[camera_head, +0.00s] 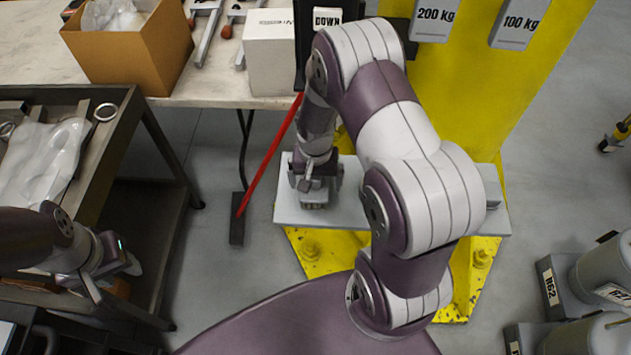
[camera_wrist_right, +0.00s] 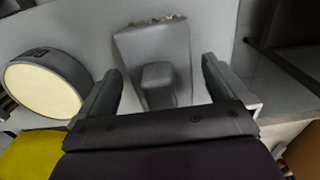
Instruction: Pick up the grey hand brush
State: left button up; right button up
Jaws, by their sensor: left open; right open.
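The grey hand brush (camera_wrist_right: 152,50) lies on the grey shelf (camera_head: 348,215) of the yellow stand. In the right wrist view it shows a flat body, a raised block and a lumpy far edge. My right gripper (camera_head: 318,186) is above the shelf, fingers open. In the wrist view its fingers (camera_wrist_right: 160,72) stand either side of the brush, with gaps visible. In the head view the gripper mostly hides the brush. My left gripper (camera_head: 112,277) is open at the lower left, beside the dark cart, far from the brush.
A round, cream-faced object (camera_wrist_right: 45,84) is left of the brush in the wrist view. A red-handled broom (camera_head: 268,157) leans left of the shelf. The table behind holds a cardboard box (camera_head: 130,55) and a white box (camera_head: 270,65). Grey weights (camera_head: 560,290) stand at right.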

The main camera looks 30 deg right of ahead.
jog(key=shift+f, duration=0.1)
jog(key=shift+w+d, duration=0.1)
jog(key=shift+w, duration=0.15)
jog(key=c, duration=0.5)
jog(key=shift+f, duration=0.1)
jog(key=c, duration=0.5)
jog(key=shift+c, duration=0.8)
jog(key=shift+s, duration=0.15)
jog(key=shift+r, duration=0.45)
jog(key=r, duration=0.2)
jog(key=d+r+b, duration=0.1)
jog(key=r, duration=0.1)
jog(key=shift+s, duration=0.15)
pick_arm(q)
jog(key=shift+w+d+f+b, duration=0.15)
jog(key=shift+f+b, duration=0.2)
jog(key=shift+f, duration=0.25)
jog(key=shift+w+a+f+b, duration=0.1)
jog(key=shift+f+b, duration=0.2)
jog(key=shift+f, duration=0.3)
pick_arm(e)
jog(key=s+d+r, duration=0.5)
jog(key=d+r, duration=0.1)
jog(key=d, duration=0.3)
jog(key=shift+r, duration=0.15)
jog(key=shift+s+d, duration=0.1)
